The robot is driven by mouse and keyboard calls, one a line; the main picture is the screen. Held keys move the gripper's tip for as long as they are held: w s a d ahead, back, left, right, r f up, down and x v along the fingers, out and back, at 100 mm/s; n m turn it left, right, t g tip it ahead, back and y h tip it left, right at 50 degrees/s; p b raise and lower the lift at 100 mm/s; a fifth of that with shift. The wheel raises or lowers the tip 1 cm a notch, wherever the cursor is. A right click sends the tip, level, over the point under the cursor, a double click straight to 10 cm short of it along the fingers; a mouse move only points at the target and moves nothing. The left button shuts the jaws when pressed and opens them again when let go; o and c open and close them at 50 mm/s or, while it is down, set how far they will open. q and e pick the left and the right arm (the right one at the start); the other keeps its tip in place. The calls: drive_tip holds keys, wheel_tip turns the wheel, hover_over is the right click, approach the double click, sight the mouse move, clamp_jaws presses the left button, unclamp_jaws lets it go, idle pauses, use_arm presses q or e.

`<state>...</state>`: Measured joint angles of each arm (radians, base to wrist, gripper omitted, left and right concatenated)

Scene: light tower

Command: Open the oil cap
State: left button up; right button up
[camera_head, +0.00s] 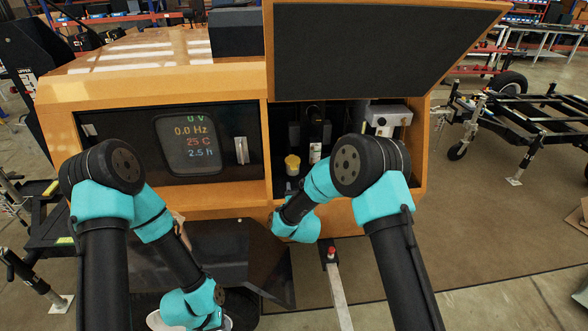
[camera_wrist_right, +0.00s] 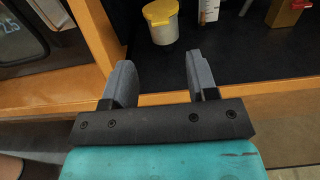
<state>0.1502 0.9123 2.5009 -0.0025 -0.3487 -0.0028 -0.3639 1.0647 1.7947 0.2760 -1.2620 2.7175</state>
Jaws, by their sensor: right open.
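The yellow oil cap (camera_head: 292,162) sits on a pale cylindrical neck inside the open compartment of the orange machine (camera_head: 160,80). It also shows at the top of the right wrist view (camera_wrist_right: 160,12), upright and in place. My right gripper (camera_wrist_right: 158,65) is open and empty, its two grey fingers apart and pointing toward the compartment. The cap lies beyond the fingertips, roughly between them, with a gap. In the head view my right wrist is just in front of and below the cap, and its fingers are hidden. My left arm is folded low at left; its fingers do not show.
A raised dark panel (camera_head: 380,50) hangs over the compartment. An orange frame edge (camera_wrist_right: 60,101) borders its front. A display screen (camera_head: 187,145) with readings is left of it. A grey box (camera_head: 388,116) is at the compartment's right. A wheeled black frame (camera_head: 535,115) stands at right.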

sight(294, 169)
drive_tip(key=w, duration=0.7)
drive_tip(key=w+a, duration=0.1)
drive_tip(key=w, duration=0.3)
drive_tip(key=shift+w+a, duration=0.1)
drive_tip(key=shift+w, duration=0.2)
drive_tip(key=shift+c, duration=0.4)
clamp_jaws()
